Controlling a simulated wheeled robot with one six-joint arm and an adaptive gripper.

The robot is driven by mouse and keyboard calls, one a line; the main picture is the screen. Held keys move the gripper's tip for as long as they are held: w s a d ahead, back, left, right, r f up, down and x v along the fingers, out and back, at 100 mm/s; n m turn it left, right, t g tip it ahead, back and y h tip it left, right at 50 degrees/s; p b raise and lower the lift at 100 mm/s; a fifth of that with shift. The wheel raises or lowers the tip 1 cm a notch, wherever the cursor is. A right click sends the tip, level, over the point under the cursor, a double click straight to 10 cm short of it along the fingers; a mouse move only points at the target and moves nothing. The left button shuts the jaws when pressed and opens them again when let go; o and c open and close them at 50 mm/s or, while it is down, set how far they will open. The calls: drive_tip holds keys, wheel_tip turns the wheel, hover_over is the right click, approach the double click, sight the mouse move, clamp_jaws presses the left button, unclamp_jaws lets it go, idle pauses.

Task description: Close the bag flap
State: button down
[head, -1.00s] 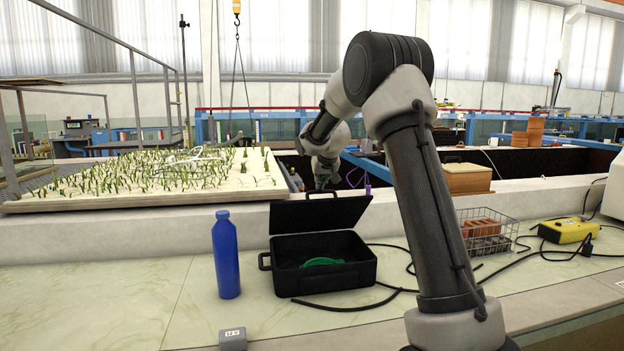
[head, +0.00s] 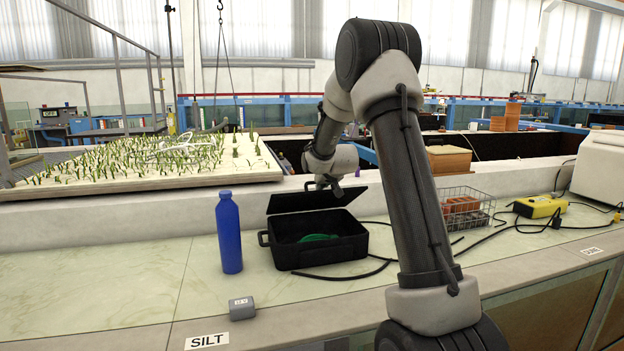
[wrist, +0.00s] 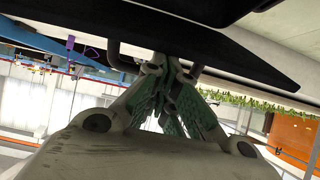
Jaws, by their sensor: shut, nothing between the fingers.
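The bag shows as a black case (head: 345,255) on the counter, with a green item (head: 318,238) inside. Its flap is a flat black lid (head: 295,202), which stands raised at the case's back; the inside is still exposed. My gripper (head: 328,186) is at the lid's upper edge, toward its right half, partly hidden there. In the wrist view my gripper (wrist: 168,75) has its green-padded fingers together with nothing between them. Their tips are close to the dark lid (wrist: 225,45); I cannot tell whether they touch it.
A blue bottle (head: 228,235) stands just left of the case. A small grey block (head: 241,308) lies in front. A wire basket (head: 465,210) and a yellow device (head: 540,206) are to the right, with black cables on the counter. A planted board (head: 140,165) lies behind.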

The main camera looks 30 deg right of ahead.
drive_tip(key=s+a+f, duration=0.1)
drive_tip(key=s+f, duration=0.6)
drive_tip(key=f, duration=0.6)
drive_tip(key=shift+f, duration=0.2)
drive_tip(key=shift+s, duration=0.1)
